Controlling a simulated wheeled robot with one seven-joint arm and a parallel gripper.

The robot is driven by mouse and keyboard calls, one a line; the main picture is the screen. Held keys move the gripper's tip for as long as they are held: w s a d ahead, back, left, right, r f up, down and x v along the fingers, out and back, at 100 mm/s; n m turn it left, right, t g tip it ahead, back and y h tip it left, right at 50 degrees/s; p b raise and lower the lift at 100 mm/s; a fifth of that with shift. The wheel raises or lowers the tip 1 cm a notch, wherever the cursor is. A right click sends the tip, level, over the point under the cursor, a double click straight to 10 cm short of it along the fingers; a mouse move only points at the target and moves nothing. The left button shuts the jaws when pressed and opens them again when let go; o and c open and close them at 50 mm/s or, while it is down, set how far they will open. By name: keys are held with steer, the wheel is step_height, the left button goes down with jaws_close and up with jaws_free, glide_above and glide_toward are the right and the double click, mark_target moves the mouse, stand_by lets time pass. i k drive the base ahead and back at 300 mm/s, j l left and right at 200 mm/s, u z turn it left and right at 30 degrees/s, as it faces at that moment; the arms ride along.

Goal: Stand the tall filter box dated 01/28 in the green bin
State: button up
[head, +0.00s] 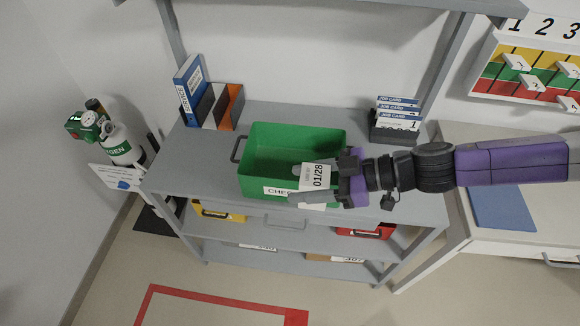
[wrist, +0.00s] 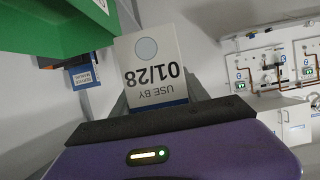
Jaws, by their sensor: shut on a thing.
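The white filter box dated 01/28 (head: 317,181) is between the fingers of my gripper (head: 318,186), which is shut on it. In the head view it overlaps the right front part of the green bin (head: 290,133); I cannot tell whether its lower end is inside the bin or above it. In the wrist view the box (wrist: 155,68) shows its USE BY 01/28 label upside down. The green bin (wrist: 50,25) is at the upper left there. The bin's front label is partly hidden by the box and gripper.
The bin stands on a grey shelf unit (head: 270,113). Blue and orange binders (head: 190,88) stand at the back left, and a job card holder (head: 396,120) at the back right. A yellow bin (head: 218,213) and a red bin (head: 365,232) are on the shelf below.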

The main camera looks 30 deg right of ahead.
mark_target(267, 170)
steer(key=i, duration=0.85)
